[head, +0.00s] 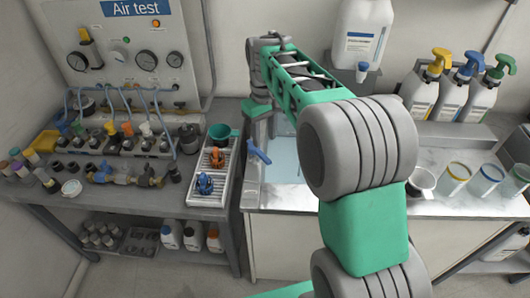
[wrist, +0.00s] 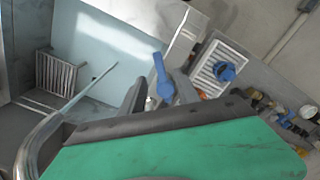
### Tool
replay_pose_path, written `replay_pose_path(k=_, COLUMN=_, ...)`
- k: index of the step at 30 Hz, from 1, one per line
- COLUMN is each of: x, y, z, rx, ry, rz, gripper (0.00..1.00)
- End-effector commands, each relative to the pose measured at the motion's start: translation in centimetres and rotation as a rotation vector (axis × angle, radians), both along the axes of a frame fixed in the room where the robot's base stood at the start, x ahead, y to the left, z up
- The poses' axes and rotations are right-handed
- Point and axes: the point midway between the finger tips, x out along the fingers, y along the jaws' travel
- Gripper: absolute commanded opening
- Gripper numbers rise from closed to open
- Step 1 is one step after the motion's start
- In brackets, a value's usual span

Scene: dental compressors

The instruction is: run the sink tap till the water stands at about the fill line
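The sink basin holds pale blue water, seen in the head view (head: 281,160) and in the wrist view (wrist: 105,38). The blue tap lever (head: 258,152) stands at the basin's left side; the wrist view shows it tilted (wrist: 162,77). A curved grey spout (wrist: 38,143) is at the lower left of the wrist view. A thin pale streak, seemingly running water (wrist: 90,90), reaches from its end toward the basin. I cannot make out a fill line.
A white rack (head: 212,172) with blue and orange valves and a green cup stands left of the sink. Pump bottles (head: 462,85) and several beakers (head: 487,179) are on the right counter. A grated panel (wrist: 55,73) is beside the water.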

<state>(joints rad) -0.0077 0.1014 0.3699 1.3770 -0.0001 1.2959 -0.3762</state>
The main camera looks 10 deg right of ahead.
Motion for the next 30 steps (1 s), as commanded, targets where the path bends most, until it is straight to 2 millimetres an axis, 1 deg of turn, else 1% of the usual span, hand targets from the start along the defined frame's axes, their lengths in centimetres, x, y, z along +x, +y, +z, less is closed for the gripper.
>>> replay_pose_path(k=4, x=0.0, y=-0.1, z=-1.8, rx=0.000, ry=0.003, rz=0.001, gripper=0.38)
replay_pose_path(k=9, x=0.0, y=-0.2, z=-5.1, rx=0.000, ry=0.003, rz=-0.002, gripper=0.38)
replay_pose_path(k=13, x=0.0, y=-0.2, z=-6.9, rx=0.000, ry=0.001, rz=-0.003, gripper=0.38)
replay_pose_path(k=16, x=0.1, y=-0.2, z=-7.5, rx=-0.001, ry=-0.001, rz=-0.003, gripper=0.38)
replay_pose_path(k=22, x=0.1, y=-0.2, z=-7.6, rx=0.000, ry=-0.002, rz=-0.003, gripper=0.38)
replay_pose_path(k=23, x=0.1, y=-0.2, z=-7.5, rx=0.000, ry=-0.002, rz=-0.003, gripper=0.37)
replay_pose_path(k=30, x=0.1, y=-0.2, z=-7.5, rx=0.000, ry=-0.002, rz=-0.003, gripper=0.17)
